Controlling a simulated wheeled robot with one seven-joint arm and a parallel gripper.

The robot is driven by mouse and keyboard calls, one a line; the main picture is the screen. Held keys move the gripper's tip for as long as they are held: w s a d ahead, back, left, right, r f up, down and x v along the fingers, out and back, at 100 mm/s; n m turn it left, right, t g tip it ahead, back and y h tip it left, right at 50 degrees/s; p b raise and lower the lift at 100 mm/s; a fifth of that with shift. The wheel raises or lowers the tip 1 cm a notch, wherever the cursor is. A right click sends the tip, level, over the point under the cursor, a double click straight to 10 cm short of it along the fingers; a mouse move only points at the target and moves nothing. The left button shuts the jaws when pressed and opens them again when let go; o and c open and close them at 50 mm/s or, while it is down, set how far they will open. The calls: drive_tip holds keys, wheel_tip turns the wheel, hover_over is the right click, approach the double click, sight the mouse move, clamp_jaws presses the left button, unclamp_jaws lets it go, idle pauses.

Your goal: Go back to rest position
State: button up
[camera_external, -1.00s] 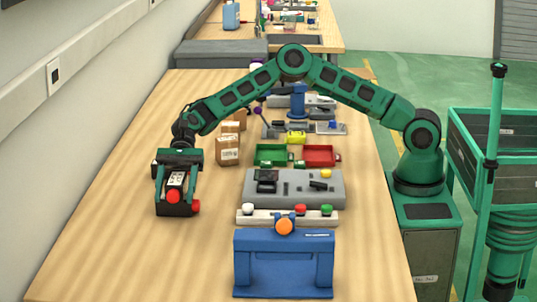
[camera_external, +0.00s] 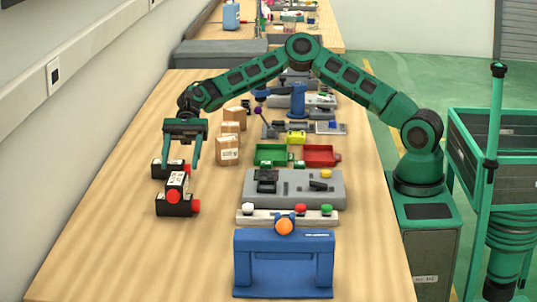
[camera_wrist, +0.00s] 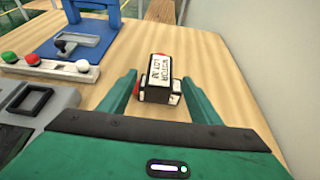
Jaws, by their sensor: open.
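My gripper (camera_external: 181,160) is open and empty at the left of the table, its fingers pointing down just behind and above a small stack of black motors. The upper motor (camera_external: 177,181) has a white label and a red cap and rests on a lower black motor (camera_external: 174,209) with a red end. Another black motor with red (camera_external: 159,170) lies behind them, partly hidden by a finger. In the wrist view, the labelled motor (camera_wrist: 158,77) sits beyond my open fingers (camera_wrist: 157,88), with clear space between.
Cardboard boxes (camera_external: 228,150), green (camera_external: 272,154) and red (camera_external: 321,155) trays, a grey panel (camera_external: 294,188), a button strip (camera_external: 287,217) and a blue stand (camera_external: 284,262) line the table's middle. The wooden table (camera_external: 105,215) is bare at left and front.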

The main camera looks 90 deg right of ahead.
idle(0.3)
drive_tip(key=s+d+r+n+h, duration=0.2)
drive_tip(key=s+d+n+h, duration=0.85)
drive_tip(key=s+d, duration=1.85)
drive_tip(key=s+d+h, duration=0.1)
drive_tip(key=s+d, duration=0.2)
drive_tip(key=s, duration=1)
drive_tip(key=s+d+f+n+h, duration=0.1)
drive_tip(key=s+d, duration=0.3)
drive_tip(key=s, duration=0.9)
drive_tip(key=shift+s+d+h, duration=0.15)
drive_tip(key=shift+h, duration=0.2)
drive_tip(key=shift+f, duration=0.1)
